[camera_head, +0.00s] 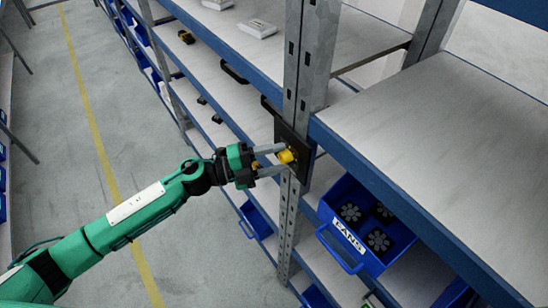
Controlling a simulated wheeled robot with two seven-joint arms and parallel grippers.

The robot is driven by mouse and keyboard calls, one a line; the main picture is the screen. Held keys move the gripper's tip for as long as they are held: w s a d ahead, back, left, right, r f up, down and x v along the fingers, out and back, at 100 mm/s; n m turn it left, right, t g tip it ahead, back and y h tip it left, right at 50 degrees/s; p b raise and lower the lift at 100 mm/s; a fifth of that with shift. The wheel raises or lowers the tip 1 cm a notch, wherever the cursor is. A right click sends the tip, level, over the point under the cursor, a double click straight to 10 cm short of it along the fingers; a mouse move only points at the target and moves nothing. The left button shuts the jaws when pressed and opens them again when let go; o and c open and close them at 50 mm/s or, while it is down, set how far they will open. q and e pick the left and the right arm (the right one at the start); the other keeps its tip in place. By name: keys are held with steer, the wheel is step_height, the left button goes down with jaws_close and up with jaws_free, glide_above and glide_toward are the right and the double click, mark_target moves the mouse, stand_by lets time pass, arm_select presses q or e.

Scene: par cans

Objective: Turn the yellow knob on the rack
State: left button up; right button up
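The yellow knob (287,156) sits on a dark plate (304,158) fixed to the grey perforated upright (308,75) of the rack. My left gripper (284,158) reaches in from the left, its two grey fingers pointing at the plate. The fingers are spread, one above and one below the knob in the picture, with the tips close to it. A small gap seems to show below the knob; contact is not clear. The knob's exact turn angle is too small to read. My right gripper is not in view.
Rack shelves (440,125) with blue edges spread right and behind the upright. A blue bin (345,262) marked FANS holds several dark fans below right. White boxes (258,28) lie on an upper shelf. The grey aisle floor (150,110) with a yellow line is clear on the left.

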arm_select(q)
steer(key=r+b+v, duration=0.1)
steer(key=b+v, duration=0.5)
steer(key=v, duration=0.7)
steer(key=shift+a+f, duration=0.4)
steer(key=shift+f, duration=0.1)
